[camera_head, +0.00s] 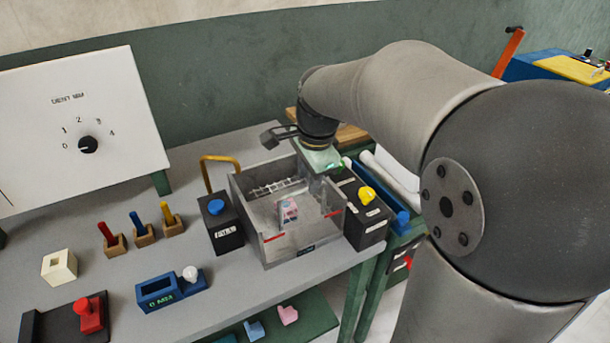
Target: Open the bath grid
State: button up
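The bath is a grey open-topped box (258,222) near the right end of the grey bench. A pale wire grid (277,187) shows inside it, near its back wall. A small pink and grey block (289,211) sits in the bath in front of the grid. My gripper (322,162) is above the bath's back right corner, pointing down. Its fingers are small and partly hidden, so I cannot tell if they are open or touching anything.
A black box with a blue button (226,232) stands left of the bath, and one with a yellow knob (364,215) stands right. A yellow curved handle (220,160) rises behind. Coloured pegs (139,223) and a blue holder (168,291) are on the left.

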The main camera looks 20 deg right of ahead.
jog(key=shift+w+f, duration=0.15)
jog(key=shift+f, duration=0.75)
grip_shut()
jog(key=shift+a+r, duration=0.1)
